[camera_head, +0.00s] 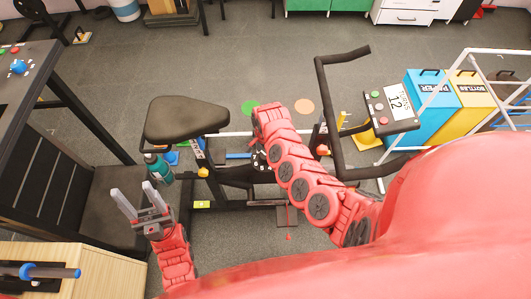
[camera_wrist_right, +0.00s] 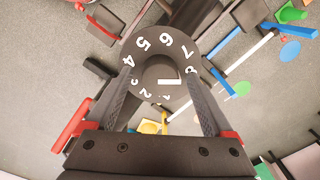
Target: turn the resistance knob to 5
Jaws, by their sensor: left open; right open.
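The resistance knob (camera_wrist_right: 155,72) is a dark round knob on a black dial (camera_wrist_right: 153,52) with white numbers, seen in the right wrist view. Its white mark lies to the right of its centre, away from the 5 at upper left; the exact number it faces is unclear. My right gripper (camera_wrist_right: 160,92) is open, with one finger on each side of the knob; I cannot tell whether they touch it. In the head view the knob is not clear and my right arm reaches to the exercise bike's frame. My left gripper (camera_head: 138,203) is open and empty, left of the bike.
The exercise bike has a dark seat (camera_head: 187,118), handlebars (camera_head: 322,95) and a console showing 12 (camera_head: 396,102). A teal bottle (camera_head: 157,168) sits beside my left gripper. A wooden box (camera_head: 85,265) and a dark table (camera_head: 30,85) stand at left. Coloured bins (camera_head: 432,105) stand at right.

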